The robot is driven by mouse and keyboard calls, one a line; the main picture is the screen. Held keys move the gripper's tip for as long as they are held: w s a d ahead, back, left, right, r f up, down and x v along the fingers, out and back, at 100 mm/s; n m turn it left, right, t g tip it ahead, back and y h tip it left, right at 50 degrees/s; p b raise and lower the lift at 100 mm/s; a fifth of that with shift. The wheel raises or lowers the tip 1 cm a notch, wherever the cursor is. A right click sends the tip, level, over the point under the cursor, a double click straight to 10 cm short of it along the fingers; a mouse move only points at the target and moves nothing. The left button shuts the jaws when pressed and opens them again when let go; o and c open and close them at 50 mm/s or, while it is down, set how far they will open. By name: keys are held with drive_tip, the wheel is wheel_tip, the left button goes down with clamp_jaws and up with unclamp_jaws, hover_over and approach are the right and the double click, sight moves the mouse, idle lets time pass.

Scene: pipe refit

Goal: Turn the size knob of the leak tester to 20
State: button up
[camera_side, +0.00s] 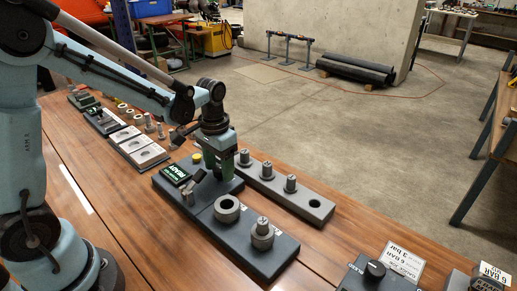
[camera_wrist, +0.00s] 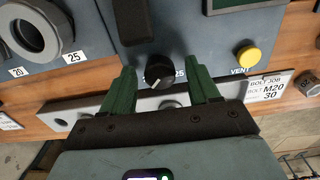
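The leak tester (camera_side: 169,190) is a dark grey box on the wooden bench, with a green-edged display (camera_side: 175,173) and a yellow button. In the wrist view its black round size knob (camera_wrist: 159,71) lies between the tips of my gripper (camera_wrist: 162,73). The two green fingers are open, with a gap on each side of the knob. A "25" shows right of the knob; the marking on the left is mostly hidden by a finger. I cannot tell the exact setting. In the side view my gripper (camera_side: 218,172) points down over the tester and hides the knob.
The yellow vent button (camera_wrist: 249,58) is right of the fingers. Ring fittings (camera_wrist: 35,32) stand on a plate labelled 20 and 25. A grey rail (camera_side: 285,188) with several bolts runs behind the tester. A bolt-job card (camera_wrist: 269,88) reads M20, 30.

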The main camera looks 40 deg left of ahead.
drive_tip(key=shift+r, duration=0.15)
wheel_tip(320, 180, up, 12)
idle(0.7)
drive_tip(key=t, duration=0.6)
approach(219, 168)
wheel_tip(219, 168, up, 3)
drive_tip(key=s+d, duration=0.2)
drive_tip(key=d, duration=0.1)
drive_tip(key=shift+s+f+t, duration=0.6)
drive_tip(key=shift+s+f, duration=0.05)
drive_tip(key=shift+s, duration=0.15)
drive_tip(key=shift+c, duration=0.2)
